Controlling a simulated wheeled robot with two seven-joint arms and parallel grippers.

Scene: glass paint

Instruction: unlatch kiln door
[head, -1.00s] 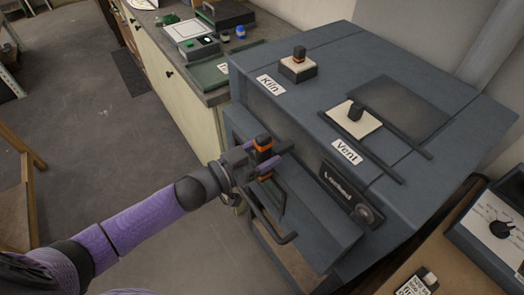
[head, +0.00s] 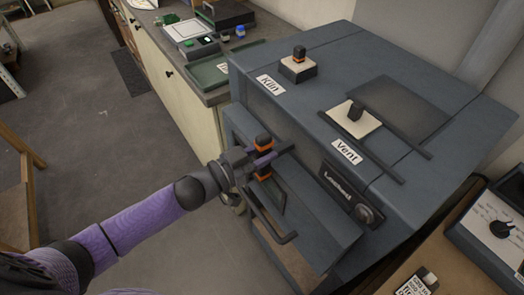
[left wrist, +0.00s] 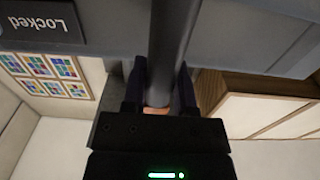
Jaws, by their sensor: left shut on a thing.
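The dark grey kiln (head: 300,120) fills the right half of the head view. Its front display reads "Locked" (head: 338,186), and that sign also shows upside down in the left wrist view (left wrist: 40,22). A black latch handle with orange bands (head: 263,141) stands at the kiln's front left, above the dark door pull (head: 272,228). My left gripper (head: 264,160) is shut on the latch handle, its fingers across the middle and hiding part of it. In the left wrist view a dark bar (left wrist: 172,45) runs between the fingers (left wrist: 160,92). My right gripper is not in view.
A "Kiln" knob block (head: 298,68) and a "Vent" slider (head: 356,112) sit on the kiln top. A counter with a green tray (head: 222,70) stands behind left. A control box (head: 490,222) is at the right edge. The floor at left is open.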

